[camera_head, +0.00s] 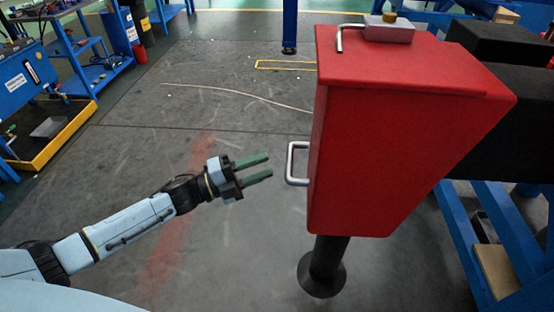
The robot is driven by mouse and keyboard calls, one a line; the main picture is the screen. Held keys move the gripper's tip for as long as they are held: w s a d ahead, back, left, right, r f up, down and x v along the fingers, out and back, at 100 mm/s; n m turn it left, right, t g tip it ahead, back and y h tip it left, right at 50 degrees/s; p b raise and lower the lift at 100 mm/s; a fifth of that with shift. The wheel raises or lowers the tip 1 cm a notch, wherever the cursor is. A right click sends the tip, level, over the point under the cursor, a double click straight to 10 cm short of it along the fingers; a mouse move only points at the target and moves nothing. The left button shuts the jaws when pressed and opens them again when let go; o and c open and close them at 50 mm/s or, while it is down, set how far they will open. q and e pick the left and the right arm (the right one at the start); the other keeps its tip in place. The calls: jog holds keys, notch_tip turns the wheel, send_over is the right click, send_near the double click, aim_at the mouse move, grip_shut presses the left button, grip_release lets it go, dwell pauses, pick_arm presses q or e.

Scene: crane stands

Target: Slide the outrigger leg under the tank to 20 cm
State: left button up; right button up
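A red tank (400,130) stands at the right of the head view, with a silver handle (291,164) on its left side. Below the tank is a black outrigger leg (328,258) with a round foot plate (322,280) near the floor. The upper part of the leg is hidden by the tank. My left gripper (270,167) is open and empty. Its two green fingers point right toward the handle, and a small gap shows between fingertips and handle in the picture. My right gripper is not in view.
A black beam (505,130) and blue stands (470,245) are behind and right of the tank. A grey fitting with a bent rod (385,30) lies on top of the tank. Blue workbenches (85,55) stand at far left. The grey floor (230,100) between is mostly clear.

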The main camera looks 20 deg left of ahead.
aim_at(291, 159)
pick_arm(q)
jog(key=v, duration=0.7)
jog(key=shift+a, duration=0.3)
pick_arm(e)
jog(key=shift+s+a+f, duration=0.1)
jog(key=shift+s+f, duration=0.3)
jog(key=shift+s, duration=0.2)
pick_arm(q)
jog(key=shift+s+d, duration=0.1)
jog(key=shift+s, duration=0.05)
